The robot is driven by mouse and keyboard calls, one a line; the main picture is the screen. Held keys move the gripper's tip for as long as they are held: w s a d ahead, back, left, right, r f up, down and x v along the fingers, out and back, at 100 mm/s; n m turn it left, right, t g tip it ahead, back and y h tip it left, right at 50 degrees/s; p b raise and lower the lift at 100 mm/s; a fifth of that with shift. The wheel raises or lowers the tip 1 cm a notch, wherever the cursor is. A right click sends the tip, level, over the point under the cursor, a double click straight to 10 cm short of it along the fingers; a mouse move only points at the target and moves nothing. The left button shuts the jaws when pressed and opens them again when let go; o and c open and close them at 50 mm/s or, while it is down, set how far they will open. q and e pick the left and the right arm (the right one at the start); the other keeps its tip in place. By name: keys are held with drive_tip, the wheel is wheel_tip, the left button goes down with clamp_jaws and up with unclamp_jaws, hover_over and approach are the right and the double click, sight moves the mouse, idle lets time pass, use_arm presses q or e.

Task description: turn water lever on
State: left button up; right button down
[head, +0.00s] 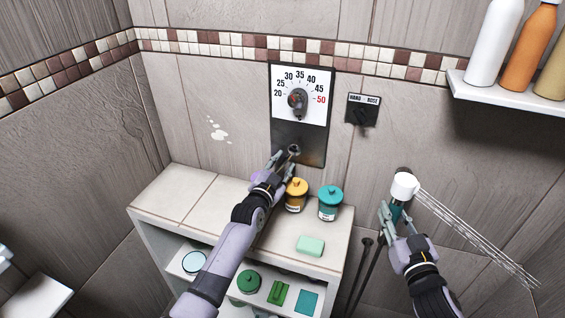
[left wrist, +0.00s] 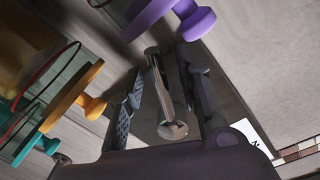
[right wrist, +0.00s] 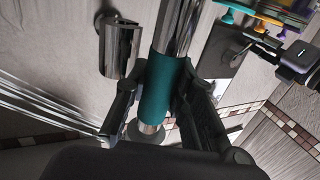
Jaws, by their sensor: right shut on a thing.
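The chrome water lever (head: 294,150) is on the dark panel (head: 312,151) below the temperature dial (head: 298,101). In the left wrist view the lever (left wrist: 163,92) lies between the fingers of my left gripper (left wrist: 166,98), with gaps visible on both sides. That gripper (head: 281,163) is open around the lever. My right gripper (head: 397,217) is shut on the teal handle of the hand shower (head: 405,186). The handle (right wrist: 170,88) shows between its fingers (right wrist: 165,105). Thin water jets leave the white shower head toward the lower right.
A yellow jar (head: 296,196) and a teal jar (head: 330,204) stand on the ledge close to my left gripper. Green soap (head: 311,245) lies in front. A hand/rose selector (head: 363,111) is right of the panel. A bottle shelf (head: 508,88) is upper right.

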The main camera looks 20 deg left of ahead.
use_arm(q)
drive_tip(key=shift+s, duration=0.1)
drive_tip(key=s+a, duration=0.1)
drive_tip(key=s, duration=1)
drive_tip(key=shift+s+r, duration=0.25)
drive_tip(key=shift+s, duration=0.15)
